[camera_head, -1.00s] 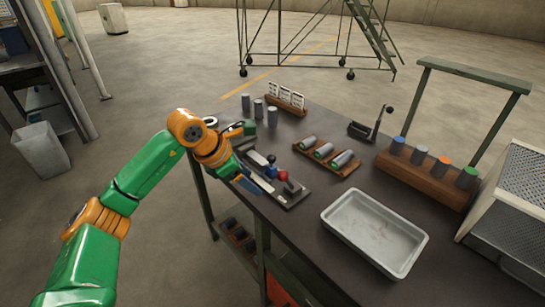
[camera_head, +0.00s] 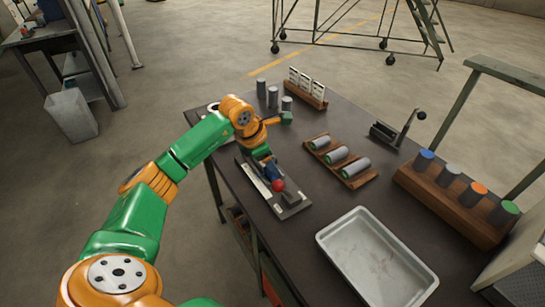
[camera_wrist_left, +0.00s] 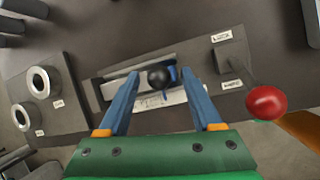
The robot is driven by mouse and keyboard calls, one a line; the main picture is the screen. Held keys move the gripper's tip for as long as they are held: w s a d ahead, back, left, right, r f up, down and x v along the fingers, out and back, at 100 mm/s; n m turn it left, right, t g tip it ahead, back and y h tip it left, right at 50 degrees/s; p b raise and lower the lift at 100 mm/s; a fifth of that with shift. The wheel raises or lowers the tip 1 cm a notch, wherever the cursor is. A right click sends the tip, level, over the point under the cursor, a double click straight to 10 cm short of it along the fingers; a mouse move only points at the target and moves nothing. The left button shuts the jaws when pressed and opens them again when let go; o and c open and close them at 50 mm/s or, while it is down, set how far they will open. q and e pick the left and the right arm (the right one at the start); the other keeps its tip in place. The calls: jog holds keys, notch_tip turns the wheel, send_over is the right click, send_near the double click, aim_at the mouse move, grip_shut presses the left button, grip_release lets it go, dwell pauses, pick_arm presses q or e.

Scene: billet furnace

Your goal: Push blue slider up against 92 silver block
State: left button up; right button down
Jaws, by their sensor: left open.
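The slide fixture (camera_head: 286,207) is a dark plate near the left bench edge, under my left gripper in the head view. My left gripper (camera_wrist_left: 159,73) is open above it, its two blue-grey fingers apart. A black ball knob (camera_wrist_left: 158,77) shows between the fingertips in the wrist view, with the blue slider (camera_wrist_left: 173,74) partly hidden beside it. A grey block (camera_wrist_left: 229,55) with small labels sits to the right. I cannot read a 92 on any block. My right gripper is not in view.
A red ball (camera_wrist_left: 267,102) stands up right of the fingers. Two metal rings (camera_wrist_left: 41,80) sit on a holder at left. A rack of grey cylinders (camera_head: 340,160), a grey tray (camera_head: 376,262) and a wooden colour-capped rack (camera_head: 450,200) stand farther right.

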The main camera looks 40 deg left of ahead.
pick_arm(q)
jog(key=shift+w+d+f, duration=0.1)
jog(key=shift+w+f, duration=0.3)
jog(key=shift+f, duration=0.1)
jog(key=shift+s+r, duration=0.1)
grip_shut()
dwell(0.9)
